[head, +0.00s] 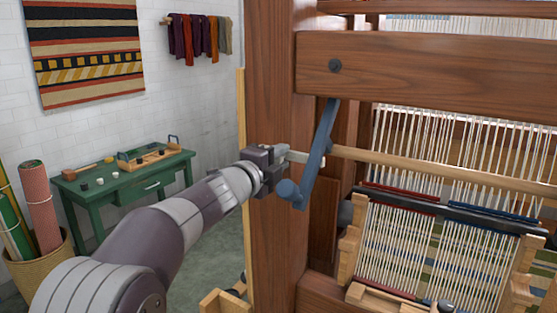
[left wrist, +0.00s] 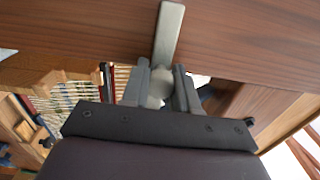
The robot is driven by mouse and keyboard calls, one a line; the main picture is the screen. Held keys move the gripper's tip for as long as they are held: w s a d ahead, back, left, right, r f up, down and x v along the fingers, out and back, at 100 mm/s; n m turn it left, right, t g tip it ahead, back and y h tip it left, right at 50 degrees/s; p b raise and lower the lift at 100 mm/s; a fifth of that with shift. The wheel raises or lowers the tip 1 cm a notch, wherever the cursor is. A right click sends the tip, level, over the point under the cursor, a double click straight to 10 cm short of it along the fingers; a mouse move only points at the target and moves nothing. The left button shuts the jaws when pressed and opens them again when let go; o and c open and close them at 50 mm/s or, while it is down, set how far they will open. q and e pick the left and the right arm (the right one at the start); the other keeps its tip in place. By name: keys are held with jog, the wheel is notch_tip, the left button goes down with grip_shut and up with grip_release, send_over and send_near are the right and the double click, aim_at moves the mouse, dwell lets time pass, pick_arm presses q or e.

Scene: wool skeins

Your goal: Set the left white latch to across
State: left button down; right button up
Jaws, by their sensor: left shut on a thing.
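The left white latch (head: 298,157) is a short pale bar on the front of the loom's brown wooden post. In the head view it sticks out to the right from my gripper, close to level. My left gripper (head: 273,164) is at the post, shut on the latch's knob end. In the left wrist view the pale latch bar (left wrist: 168,35) runs up over the wood, and its rounded knob (left wrist: 159,88) sits between the two fingers of my left gripper (left wrist: 160,95). The fingers partly hide the knob. My right gripper is in neither view.
A blue-grey lever (head: 322,140) hangs from the loom beam (head: 430,65), its handle (head: 288,192) just right of and below my gripper. A wooden rod (head: 440,170) and warp threads lie to the right. A green table (head: 125,195) stands at left by a basket (head: 40,270).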

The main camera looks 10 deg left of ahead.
pick_arm(q)
jog(key=shift+f, duration=0.25)
jog(key=c, duration=0.9)
grip_release()
jog(key=shift+s, duration=0.1)
jog(key=shift+r, duration=0.15)
jog(key=shift+s, duration=0.1)
jog(key=shift+s+a, duration=0.1)
jog(key=shift+s, duration=0.15)
jog(key=b+v, duration=0.1)
jog(key=v, duration=1.1)
